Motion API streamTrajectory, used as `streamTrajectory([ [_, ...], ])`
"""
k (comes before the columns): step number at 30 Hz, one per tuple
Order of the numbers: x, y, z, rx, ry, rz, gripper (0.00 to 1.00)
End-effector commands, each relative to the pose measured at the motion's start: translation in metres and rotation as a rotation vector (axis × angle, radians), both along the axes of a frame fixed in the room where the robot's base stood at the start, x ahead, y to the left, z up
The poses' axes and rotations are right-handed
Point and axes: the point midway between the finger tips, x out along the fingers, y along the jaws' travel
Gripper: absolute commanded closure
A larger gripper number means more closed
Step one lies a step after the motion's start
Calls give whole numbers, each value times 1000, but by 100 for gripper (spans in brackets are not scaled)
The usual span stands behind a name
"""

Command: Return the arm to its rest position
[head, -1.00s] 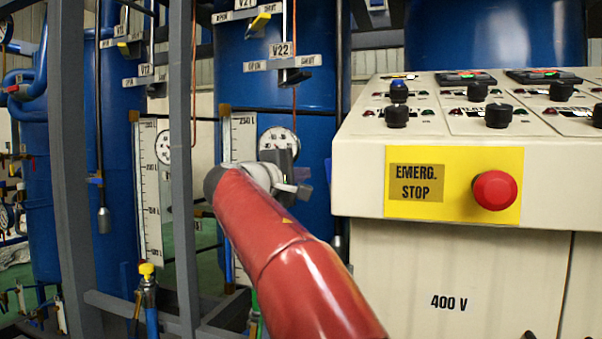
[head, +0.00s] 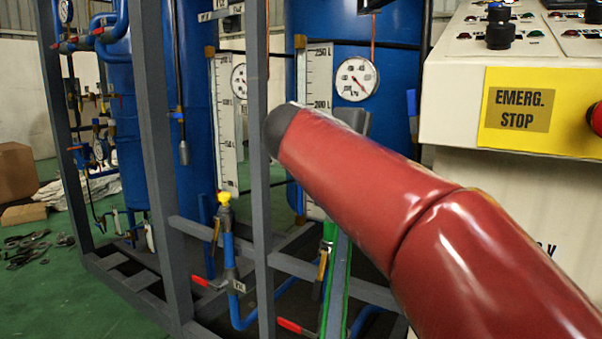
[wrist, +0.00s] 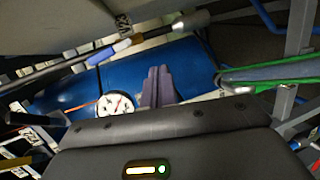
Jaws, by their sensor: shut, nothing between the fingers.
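My red arm (head: 400,205) reaches from the lower right of the head view towards the middle, with its dark end cap in front of the grey frame. My gripper (wrist: 158,72) shows in the wrist view with its two grey fingers together and nothing between them. Behind the fingers is a blue tank (wrist: 200,65) with a round gauge (wrist: 115,104) to their left. In the head view the arm hides most of the gripper; a small grey part shows just above the arm, below the white gauge (head: 355,78).
The cream control cabinet (head: 455,110) with its yellow emergency stop plate (head: 515,145) stands close on the right. Grey frame posts (head: 160,150) and a yellow-topped blue pipe valve (head: 225,200) stand to the left. Green floor (head: 60,285) is open at lower left, with loose dark items (head: 28,245).

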Motion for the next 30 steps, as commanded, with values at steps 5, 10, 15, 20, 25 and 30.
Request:
streamTrajectory([
  [5,-80,-33,-106,401,107,-15,100],
  [10,-163,-27,-205,802,145,-92,100],
  [15,-229,-4,-281,1141,123,-206,100],
  [20,-257,12,-316,1313,94,-279,100],
  [25,-263,16,-324,1355,86,-298,100],
  [30,-263,15,-324,1353,88,-297,100],
])
